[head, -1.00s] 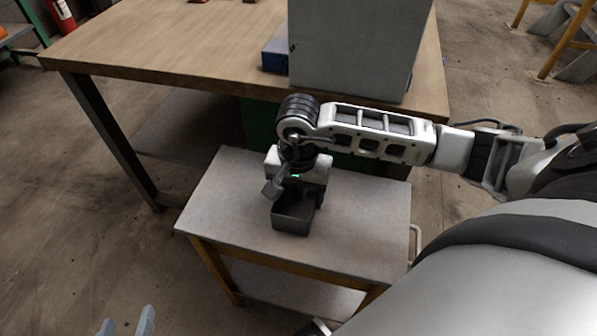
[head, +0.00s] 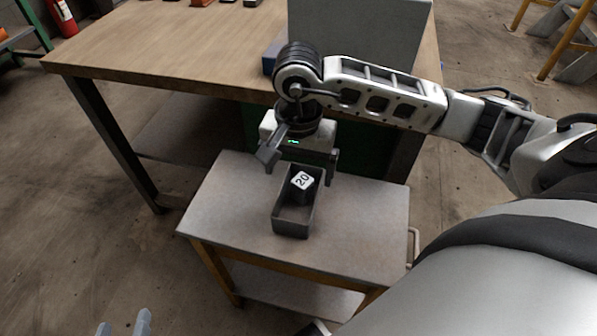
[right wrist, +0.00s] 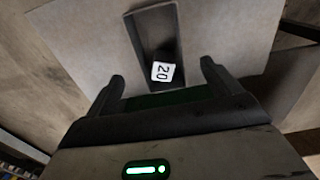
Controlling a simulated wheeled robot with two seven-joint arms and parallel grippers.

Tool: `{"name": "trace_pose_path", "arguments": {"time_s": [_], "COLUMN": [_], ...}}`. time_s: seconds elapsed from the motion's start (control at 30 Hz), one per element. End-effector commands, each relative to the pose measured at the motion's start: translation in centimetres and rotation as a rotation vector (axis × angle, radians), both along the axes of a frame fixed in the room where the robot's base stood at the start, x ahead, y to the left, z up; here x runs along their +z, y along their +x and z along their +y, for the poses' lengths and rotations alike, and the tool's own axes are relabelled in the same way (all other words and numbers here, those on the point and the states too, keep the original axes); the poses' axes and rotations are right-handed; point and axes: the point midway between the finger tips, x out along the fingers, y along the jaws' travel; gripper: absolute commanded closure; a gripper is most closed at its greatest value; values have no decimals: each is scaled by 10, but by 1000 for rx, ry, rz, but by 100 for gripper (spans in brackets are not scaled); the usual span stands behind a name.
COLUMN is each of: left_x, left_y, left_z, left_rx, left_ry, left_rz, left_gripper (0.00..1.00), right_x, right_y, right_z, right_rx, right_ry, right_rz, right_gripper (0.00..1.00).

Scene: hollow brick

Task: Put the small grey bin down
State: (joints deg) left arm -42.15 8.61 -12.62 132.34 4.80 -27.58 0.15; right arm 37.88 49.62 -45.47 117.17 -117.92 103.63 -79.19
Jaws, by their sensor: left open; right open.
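The small grey bin (head: 292,222) stands upright on the low grey-topped table (head: 365,215). Inside it, toward its far end, is a dark item with a white label reading 20 (head: 302,180). My right gripper (head: 300,165) is open, above the far end of the bin and apart from it. In the right wrist view the bin (right wrist: 150,32) lies ahead of the two spread fingers (right wrist: 162,85), with nothing between them. My left gripper (head: 124,324) is open and empty at the bottom edge of the head view, left of the low table.
A large wooden workbench (head: 170,45) stands behind the low table. On it are a big grey box (head: 375,35) and a blue box (head: 271,56). The low table top is bare around the bin. A yellow-legged stand (head: 560,45) is at the far right.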

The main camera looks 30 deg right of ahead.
Motion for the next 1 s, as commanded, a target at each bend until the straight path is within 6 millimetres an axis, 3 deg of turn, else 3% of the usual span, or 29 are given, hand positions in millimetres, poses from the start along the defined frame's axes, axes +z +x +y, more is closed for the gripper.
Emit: {"name": "trace_pose_path", "arguments": {"time_s": [0.1, 0.23, 0.83, 0.93, 1.0], "left_x": [2, 0, -1, 2, 6], "left_y": [0, -1, 2, 2, 2], "left_z": [0, 0, -1, -1, -2], "left_rx": [0, 0, -2, -3, -2], "left_ry": [0, 1, 0, 0, -1], "left_rz": [1, 6, 5, 5, 5], "left_gripper": [50, 50, 50, 50, 50], "right_x": [19, 28, 29, 26, 23], "right_y": [1, 0, -1, -7, -17], "right_z": [0, 0, 1, 16, 42], "right_rx": [0, 0, -1, -7, -29], "right_ry": [0, 0, 4, 69, 183], "right_rz": [-3, 0, 2, 26, 67], "right_gripper": [10, 10, 10, 10, 10]}}
